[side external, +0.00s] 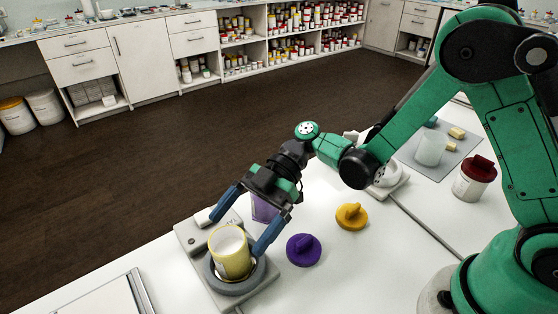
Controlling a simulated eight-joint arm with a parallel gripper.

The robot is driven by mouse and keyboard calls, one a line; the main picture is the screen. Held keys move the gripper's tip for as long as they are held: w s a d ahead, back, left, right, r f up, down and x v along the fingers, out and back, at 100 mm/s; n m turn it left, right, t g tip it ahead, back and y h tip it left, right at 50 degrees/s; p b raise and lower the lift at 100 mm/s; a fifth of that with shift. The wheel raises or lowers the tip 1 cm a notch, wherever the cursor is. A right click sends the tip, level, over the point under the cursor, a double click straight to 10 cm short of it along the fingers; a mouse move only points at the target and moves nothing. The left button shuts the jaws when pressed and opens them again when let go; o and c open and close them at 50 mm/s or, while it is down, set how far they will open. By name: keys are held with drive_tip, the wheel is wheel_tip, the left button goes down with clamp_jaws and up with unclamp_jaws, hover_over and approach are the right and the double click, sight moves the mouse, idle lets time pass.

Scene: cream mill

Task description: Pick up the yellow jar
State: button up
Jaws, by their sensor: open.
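The yellow jar (230,254) is an open cup with a yellow wall and white contents. It stands upright in the round ring of a grey machine base (270,276) at the lower middle of the side external view. My gripper (238,236) has two blue fingers spread apart, reaching down from the upper right. One finger is to the upper left of the jar and the other is at its right, close to the wall. I cannot tell whether either finger touches it.
A purple jar (264,209) stands behind my gripper, partly hidden. A purple lid (303,250) and a yellow lid (351,216) lie on the white table. A white jar with a dark red lid (474,179) stands at the right. A grey mat (409,155) carries small items. A panel (105,297) lies at the lower left.

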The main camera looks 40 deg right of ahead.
sight(215, 257)
drive_tip(key=shift+x, duration=2.25)
drive_tip(key=c, duration=1.4)
drive_tip(key=shift+c, duration=0.2)
drive_tip(key=shift+r, duration=0.15)
